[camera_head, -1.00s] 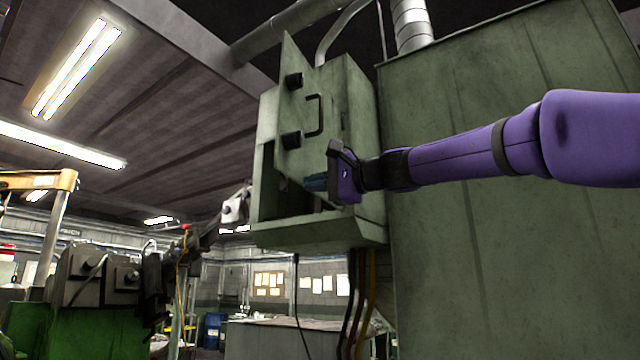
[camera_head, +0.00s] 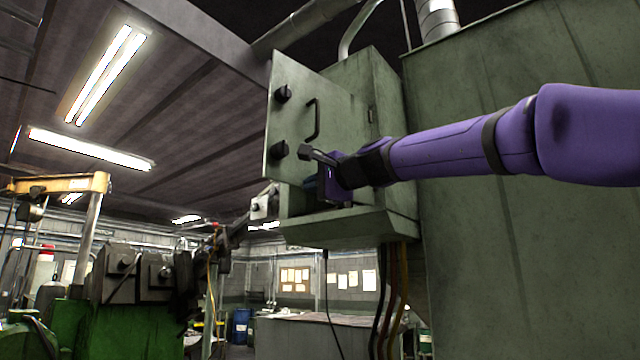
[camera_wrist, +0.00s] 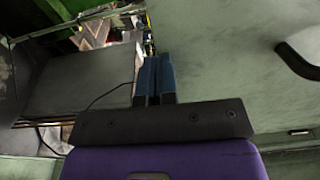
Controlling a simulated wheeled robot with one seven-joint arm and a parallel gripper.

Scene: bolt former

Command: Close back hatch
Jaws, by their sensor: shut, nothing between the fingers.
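The back hatch (camera_head: 298,105) is a flat green door with a black bar handle and two black knobs, on a green wall cabinet (camera_head: 385,105). My gripper (camera_head: 311,184) is at the hatch's lower part, below the handle. Its blue fingers (camera_wrist: 153,78) are together and empty, alongside the hatch face; I cannot tell whether they touch it.
A large green housing (camera_head: 520,200) stands right of the cabinet, close to my arm. Cables (camera_head: 390,290) hang below the cabinet. A grey table (camera_head: 310,335) stands lower behind, and a green machine (camera_head: 130,325) is at the left. The space left of the cabinet is open.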

